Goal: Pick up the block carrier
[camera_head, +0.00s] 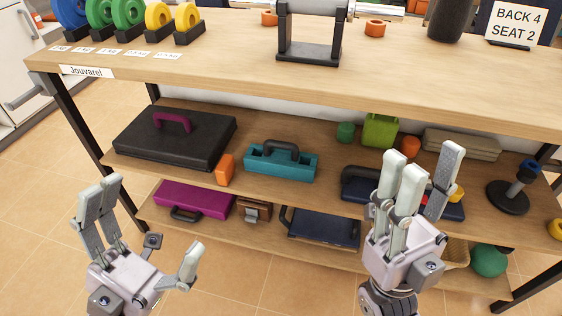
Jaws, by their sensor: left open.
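A teal carrier (262,165) with a dark arched handle (281,148) stands upright on the middle shelf. A navy carrier (352,186) with a dark handle is on the same shelf to its right, largely hidden behind my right gripper. Yellow and red bits show at its right end. I cannot tell for certain which one is the block carrier. My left gripper (146,222) is open and empty in front of the shelves at the lower left. My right gripper (428,164) has its fingers spread and appears in front of the navy carrier; contact cannot be told.
A black case (200,150) with a purple handle lies left; an orange block (225,169) is beside the teal carrier. A green bag (381,130) and a dark stand (508,198) are right. The wooden top (220,65) overhangs; a purple case (192,199) lies below.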

